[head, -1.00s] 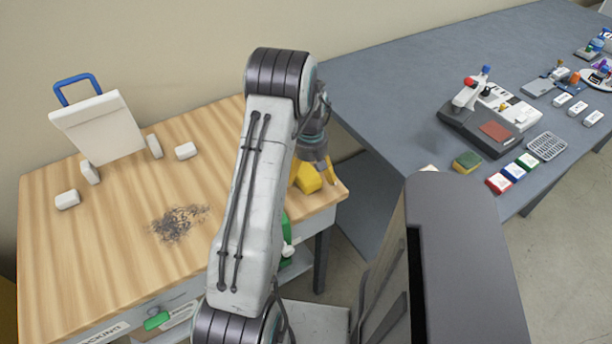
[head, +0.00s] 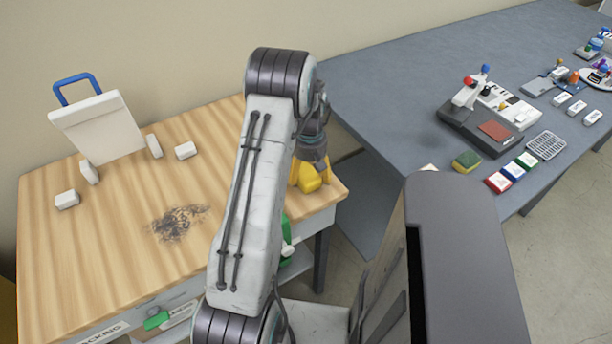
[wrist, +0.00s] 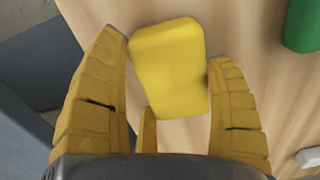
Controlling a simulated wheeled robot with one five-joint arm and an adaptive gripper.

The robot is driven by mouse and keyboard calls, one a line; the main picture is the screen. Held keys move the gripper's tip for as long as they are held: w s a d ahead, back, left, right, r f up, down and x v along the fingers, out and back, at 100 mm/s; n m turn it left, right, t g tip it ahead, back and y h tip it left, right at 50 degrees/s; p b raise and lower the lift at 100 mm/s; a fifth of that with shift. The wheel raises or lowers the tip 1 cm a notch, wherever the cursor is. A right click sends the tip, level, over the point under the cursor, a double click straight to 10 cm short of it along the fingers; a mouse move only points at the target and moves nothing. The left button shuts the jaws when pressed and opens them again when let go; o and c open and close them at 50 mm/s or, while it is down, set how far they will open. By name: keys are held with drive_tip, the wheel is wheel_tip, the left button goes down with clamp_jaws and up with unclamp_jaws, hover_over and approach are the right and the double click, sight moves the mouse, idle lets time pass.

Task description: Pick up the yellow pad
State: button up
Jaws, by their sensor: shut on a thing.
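The yellow pad (wrist: 168,68) is a rounded yellow block, slightly tilted, over the wooden table in the wrist view. My gripper (wrist: 168,75) has yellow fingers on both sides of the pad and is shut on it. In the head view my gripper (head: 314,172) is at the right end of the wooden table, partly behind my arm. There the pad and the yellow fingers blend together, and I cannot tell whether the pad touches the table.
The wooden table (head: 110,230) holds a white board with a blue handle (head: 98,128), several white blocks and a dark scattered pile (head: 176,222). A green object (wrist: 303,25) is near the pad. A grey table (head: 400,90) with a device and a sponge (head: 466,162) stands right.

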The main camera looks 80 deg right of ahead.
sight(309, 170)
wheel_tip(309, 170, up, 4)
drive_tip(key=shift+d+r+b, duration=0.1)
drive_tip(key=shift+r+b, duration=0.05)
drive_tip(key=shift+b, duration=0.2)
drive_tip(key=s+a+r, duration=0.2)
drive_tip(key=s+r, duration=0.1)
drive_tip(key=s, duration=0.2)
drive_tip(key=s+a+r+b, duration=0.1)
drive_tip(key=s+a+r, duration=0.1)
drive_tip(key=s, duration=0.3)
drive_tip(key=shift+s+a+r, duration=0.35)
drive_tip(key=shift+a+r, duration=0.05)
drive_tip(key=shift+r, duration=0.45)
